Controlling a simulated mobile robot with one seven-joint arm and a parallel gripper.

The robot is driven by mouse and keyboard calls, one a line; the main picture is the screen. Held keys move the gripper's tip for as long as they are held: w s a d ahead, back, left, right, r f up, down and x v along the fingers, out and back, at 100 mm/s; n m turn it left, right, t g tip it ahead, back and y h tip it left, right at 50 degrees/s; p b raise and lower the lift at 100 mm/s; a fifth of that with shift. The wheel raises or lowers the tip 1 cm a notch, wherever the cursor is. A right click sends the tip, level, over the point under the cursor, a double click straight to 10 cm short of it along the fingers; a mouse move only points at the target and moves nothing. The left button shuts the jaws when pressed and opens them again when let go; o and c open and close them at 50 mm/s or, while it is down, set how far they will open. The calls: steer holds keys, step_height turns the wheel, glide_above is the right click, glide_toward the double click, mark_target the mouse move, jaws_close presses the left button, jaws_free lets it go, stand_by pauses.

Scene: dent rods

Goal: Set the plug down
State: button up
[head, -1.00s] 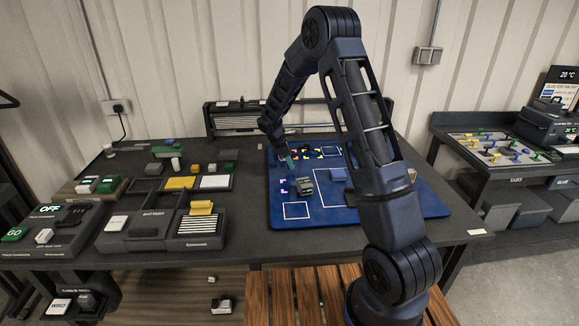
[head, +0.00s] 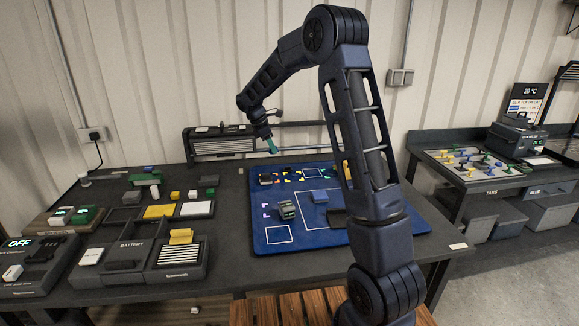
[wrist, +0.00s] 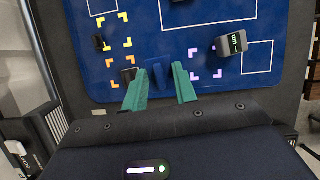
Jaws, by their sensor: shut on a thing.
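My gripper (wrist: 158,76) has teal fingers closed on a dark blue piece (wrist: 160,78), which I take to be the plug. In the head view my gripper (head: 271,146) hangs above the back left edge of the blue mat (head: 300,240), and the piece between its fingers is too small to make out. Purple corner marks (wrist: 207,63) on the right frame bare mat.
A grey block with a lit display (wrist: 234,43) lies right of the fingers; it is also on the mat in the head view (head: 286,210). A blue block (head: 320,197) sits near the mat's middle. Trays with blocks (head: 178,210) stand left. A rack (head: 215,142) stands behind.

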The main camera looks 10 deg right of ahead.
steer(key=w+d, duration=0.6)
steer(key=d, duration=0.5)
steer(key=w+d, duration=0.5)
steer(key=d, duration=0.6)
steer(key=shift+m, duration=0.4)
steer(key=f, duration=1.9)
steer(key=shift+w+a+f, duration=0.1)
steer(key=shift+a+f, duration=0.15)
steer(key=shift+f, duration=0.15)
steer(key=shift+f, duration=0.1)
steer(key=o, duration=0.9)
steer(key=shift+o, duration=0.2)
